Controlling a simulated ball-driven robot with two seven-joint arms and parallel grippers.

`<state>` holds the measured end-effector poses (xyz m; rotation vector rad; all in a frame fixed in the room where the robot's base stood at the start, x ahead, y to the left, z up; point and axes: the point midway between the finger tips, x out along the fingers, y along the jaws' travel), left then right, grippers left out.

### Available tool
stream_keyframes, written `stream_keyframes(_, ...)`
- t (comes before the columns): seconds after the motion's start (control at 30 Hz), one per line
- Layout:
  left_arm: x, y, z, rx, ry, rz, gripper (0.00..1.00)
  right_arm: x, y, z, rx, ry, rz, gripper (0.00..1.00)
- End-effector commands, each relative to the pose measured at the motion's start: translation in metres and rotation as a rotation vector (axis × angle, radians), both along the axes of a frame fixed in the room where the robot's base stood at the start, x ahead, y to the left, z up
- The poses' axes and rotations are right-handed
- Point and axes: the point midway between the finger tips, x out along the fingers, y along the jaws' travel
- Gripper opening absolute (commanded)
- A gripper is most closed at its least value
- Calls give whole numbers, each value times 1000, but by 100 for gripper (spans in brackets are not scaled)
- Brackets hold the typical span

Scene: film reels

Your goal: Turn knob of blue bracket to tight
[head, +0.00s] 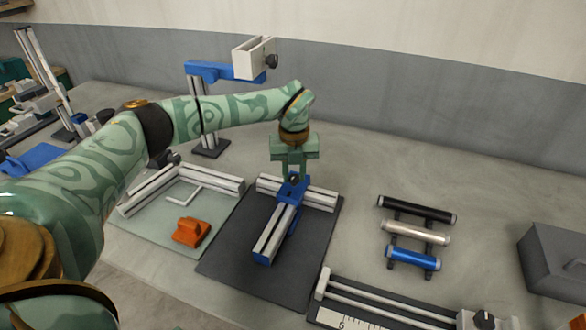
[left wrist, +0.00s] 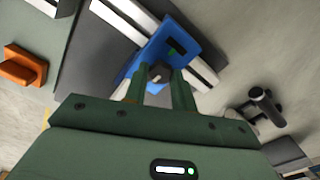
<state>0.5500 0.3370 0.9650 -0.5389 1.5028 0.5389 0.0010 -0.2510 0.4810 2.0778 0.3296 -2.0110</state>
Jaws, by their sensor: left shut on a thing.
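The blue bracket (head: 299,191) sits where two aluminium bars meet on a dark mat (head: 228,262); it also shows in the left wrist view (left wrist: 183,36). Its dark knob (left wrist: 159,72) lies between my left gripper's fingers in the left wrist view. My left gripper (head: 294,176) points down from above, shut on the knob. In the head view the fingers hide part of the knob. How tight the knob is cannot be told. My right gripper is not in view.
An orange block (head: 191,231) and a white L-shaped piece (head: 184,193) lie on a pale mat to the left. A stand with a blue arm (head: 211,71) rises behind. Black, white and blue rolls (head: 413,258) lie right. A ruled slide fixture (head: 380,310) is at the front.

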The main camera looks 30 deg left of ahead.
Motion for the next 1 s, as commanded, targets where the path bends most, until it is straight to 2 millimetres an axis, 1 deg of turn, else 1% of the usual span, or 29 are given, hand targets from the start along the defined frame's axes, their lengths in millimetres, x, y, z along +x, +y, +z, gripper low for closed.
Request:
stream_keyframes(0.03,-1,0,5,1,-1,-31,3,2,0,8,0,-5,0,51)
stream_keyframes(0.4,0,0,5,1,-1,-371,3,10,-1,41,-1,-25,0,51)
stream_keyframes(0.7,0,0,4,1,-1,-655,3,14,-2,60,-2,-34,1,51)
stream_keyframes(1.0,0,0,3,1,-1,-940,3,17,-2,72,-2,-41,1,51)
